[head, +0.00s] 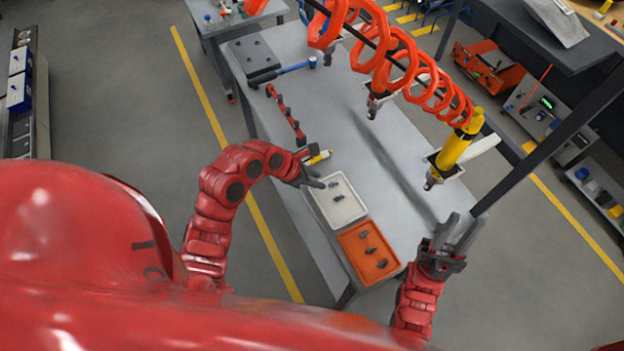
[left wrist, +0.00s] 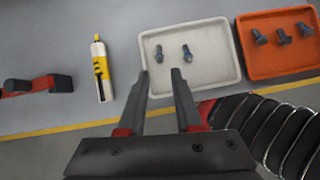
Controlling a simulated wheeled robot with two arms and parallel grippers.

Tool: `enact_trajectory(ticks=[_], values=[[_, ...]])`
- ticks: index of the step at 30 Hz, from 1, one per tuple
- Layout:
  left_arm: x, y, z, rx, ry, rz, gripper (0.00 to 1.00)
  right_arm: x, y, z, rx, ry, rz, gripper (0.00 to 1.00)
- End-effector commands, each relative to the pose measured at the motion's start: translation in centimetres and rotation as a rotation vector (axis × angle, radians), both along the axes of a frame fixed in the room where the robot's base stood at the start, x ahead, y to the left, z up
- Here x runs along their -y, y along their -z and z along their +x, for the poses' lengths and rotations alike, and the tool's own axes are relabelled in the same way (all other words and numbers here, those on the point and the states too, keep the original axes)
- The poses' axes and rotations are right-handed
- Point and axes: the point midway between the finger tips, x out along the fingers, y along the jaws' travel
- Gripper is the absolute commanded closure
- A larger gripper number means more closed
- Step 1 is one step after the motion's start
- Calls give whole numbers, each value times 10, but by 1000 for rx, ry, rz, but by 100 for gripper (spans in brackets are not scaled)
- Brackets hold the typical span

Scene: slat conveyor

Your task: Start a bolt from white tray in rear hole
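The white tray (head: 354,215) lies on the grey table, with two dark bolts in it. In the left wrist view the white tray (left wrist: 205,85) shows the left bolt (left wrist: 159,54) and the right bolt (left wrist: 187,53) lying apart. My left gripper (head: 317,176) is at the tray's left edge, above it. In its wrist view its fingers (left wrist: 162,78) are spread and empty, pointing toward the tray's near left part, short of the bolts. My right gripper (head: 464,228) is open and empty, right of the trays.
An orange tray (head: 350,244) with three bolts (left wrist: 283,36) adjoins the white one. A yellow tube (left wrist: 102,72) and a red bar with dark parts (head: 286,114) lie to the left. Red coiled hose and a yellow tool (head: 458,148) hang over the table. The table's middle is clear.

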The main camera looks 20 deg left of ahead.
Motion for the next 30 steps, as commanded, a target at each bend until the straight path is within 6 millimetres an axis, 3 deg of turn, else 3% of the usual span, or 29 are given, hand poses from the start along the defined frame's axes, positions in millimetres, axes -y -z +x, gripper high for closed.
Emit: enact_trajectory(ticks=[1, 8, 11, 30], values=[[2, 10, 2, 1, 2, 1, 67, 0, 12, 0, 0, 0, 0, 67], [11, 26, 9, 3, 1, 0, 67, 0, 37, 0, 0, 0, 0, 67], [16, 28, 12, -1, -1, -4, 67, 0, 30, 0, 1, 0, 0, 67], [26, 53, 18, -12, 0, 2, 67, 0, 30, 0, 0, 0, 0, 67]])
